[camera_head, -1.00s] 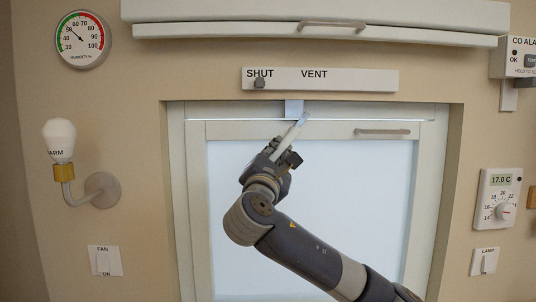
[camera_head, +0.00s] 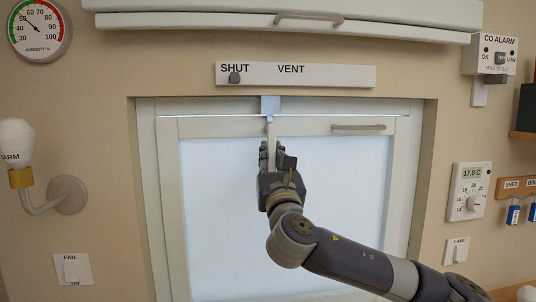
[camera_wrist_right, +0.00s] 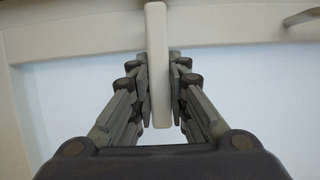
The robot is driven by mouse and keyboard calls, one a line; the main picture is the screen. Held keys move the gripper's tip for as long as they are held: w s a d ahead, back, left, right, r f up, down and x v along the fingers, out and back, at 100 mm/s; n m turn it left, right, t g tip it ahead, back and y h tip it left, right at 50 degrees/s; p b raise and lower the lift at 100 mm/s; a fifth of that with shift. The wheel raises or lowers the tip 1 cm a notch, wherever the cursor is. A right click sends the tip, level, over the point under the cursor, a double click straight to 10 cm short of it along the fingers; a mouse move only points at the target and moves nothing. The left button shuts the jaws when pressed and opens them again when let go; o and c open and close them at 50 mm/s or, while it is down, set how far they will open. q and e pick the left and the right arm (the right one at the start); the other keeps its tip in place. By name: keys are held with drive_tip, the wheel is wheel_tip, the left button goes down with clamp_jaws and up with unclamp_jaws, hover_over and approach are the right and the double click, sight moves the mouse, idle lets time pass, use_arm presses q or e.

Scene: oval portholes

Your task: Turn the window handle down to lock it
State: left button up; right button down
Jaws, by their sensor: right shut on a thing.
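The window handle (camera_head: 271,133) is a pale lever hanging from a light plate (camera_head: 270,105) at the top of the window frame. It points straight down in the head view. My right gripper (camera_head: 272,160) is shut on its lower part. In the right wrist view the handle (camera_wrist_right: 157,50) stands upright in the picture between the two fingers (camera_wrist_right: 159,88), which press on its sides. The window (camera_head: 330,200) has a pale frame with bright frosted glass. My left gripper is not in view.
A bar pull (camera_head: 358,127) sits on the window's top rail, right of the handle. Above are a SHUT/VENT slider plate (camera_head: 330,76) and a blind box (camera_head: 230,22). A wall lamp (camera_head: 18,148) juts out at left. A thermostat (camera_head: 470,190) is at right.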

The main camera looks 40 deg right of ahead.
drive_tip(key=shift+f, duration=0.2)
idle(0.3)
drive_tip(key=c, duration=1.5)
unclamp_jaws()
drive_tip(key=shift+d+r, duration=0.1)
drive_tip(key=shift+s, duration=0.1)
drive_tip(key=v, duration=0.7)
drive_tip(key=shift+s, duration=0.15)
